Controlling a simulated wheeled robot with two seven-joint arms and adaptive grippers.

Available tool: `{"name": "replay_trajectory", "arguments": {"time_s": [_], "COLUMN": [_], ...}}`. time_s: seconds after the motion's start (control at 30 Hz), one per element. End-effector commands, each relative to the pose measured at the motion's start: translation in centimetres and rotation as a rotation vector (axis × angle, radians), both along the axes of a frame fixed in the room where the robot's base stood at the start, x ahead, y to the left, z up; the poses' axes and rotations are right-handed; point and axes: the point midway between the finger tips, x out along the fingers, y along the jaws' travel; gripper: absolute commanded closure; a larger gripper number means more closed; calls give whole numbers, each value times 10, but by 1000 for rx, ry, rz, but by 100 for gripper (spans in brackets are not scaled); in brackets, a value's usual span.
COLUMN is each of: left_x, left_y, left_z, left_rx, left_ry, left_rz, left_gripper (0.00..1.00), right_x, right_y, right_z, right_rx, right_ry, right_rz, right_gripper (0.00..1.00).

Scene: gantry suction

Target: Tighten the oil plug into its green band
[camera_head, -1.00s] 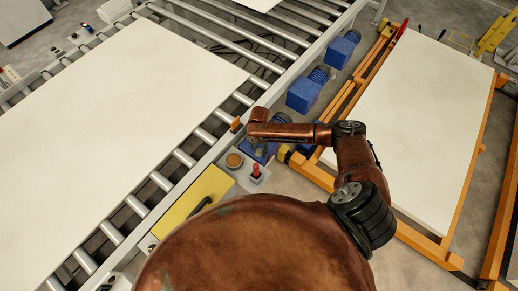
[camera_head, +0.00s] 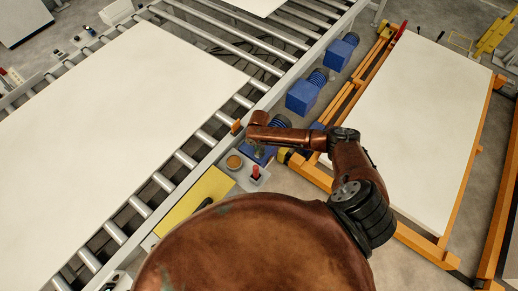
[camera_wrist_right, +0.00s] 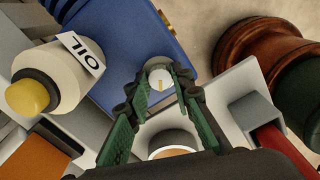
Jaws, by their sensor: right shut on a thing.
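In the right wrist view my right gripper (camera_wrist_right: 160,78) has its green fingers closed around a small pale round plug (camera_wrist_right: 161,83), whose face carries a thin yellow mark. The plug sits against the blue housing (camera_wrist_right: 185,40). I cannot make out a green band on it, since the fingers cover its sides. In the head view my right gripper (camera_head: 258,149) points down over the blue unit beside the conveyor, and the plug is too small to tell. My left gripper is not in view.
A grey box with a red knob (camera_head: 256,171) and a round amber button (camera_head: 234,162) stand close to the gripper. The roller conveyor (camera_head: 140,206) carries a large pale panel. Other blue motors (camera_head: 302,97) lie behind; an orange frame (camera_head: 440,255) is at right.

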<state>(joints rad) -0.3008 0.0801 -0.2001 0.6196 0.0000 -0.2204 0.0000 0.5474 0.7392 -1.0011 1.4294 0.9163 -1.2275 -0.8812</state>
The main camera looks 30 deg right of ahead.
Motion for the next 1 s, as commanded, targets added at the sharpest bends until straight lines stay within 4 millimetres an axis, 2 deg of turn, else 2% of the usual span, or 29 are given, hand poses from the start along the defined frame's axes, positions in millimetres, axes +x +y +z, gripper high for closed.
{"name": "replay_trajectory", "arguments": {"time_s": [0.03, 0.13, 0.53, 0.57, 0.8, 1.0], "left_x": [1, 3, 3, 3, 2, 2], "left_y": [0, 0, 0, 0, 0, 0], "left_z": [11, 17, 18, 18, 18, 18], "left_rx": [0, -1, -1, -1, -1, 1], "left_ry": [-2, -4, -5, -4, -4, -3], "left_rz": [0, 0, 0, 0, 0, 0], "left_gripper": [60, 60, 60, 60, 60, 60], "right_x": [-1, -1, 0, 0, 0, 0], "right_y": [1, 0, -1, -1, 0, 0], "right_z": [4, 3, 0, 0, 0, 0], "right_rx": [1, 1, -1, -1, -1, 0], "right_ry": [2, 2, 0, 0, 0, 0], "right_rz": [-52, -135, -182, -181, -180, -179], "right_gripper": [100, 100, 100, 77, 61, 61]}}
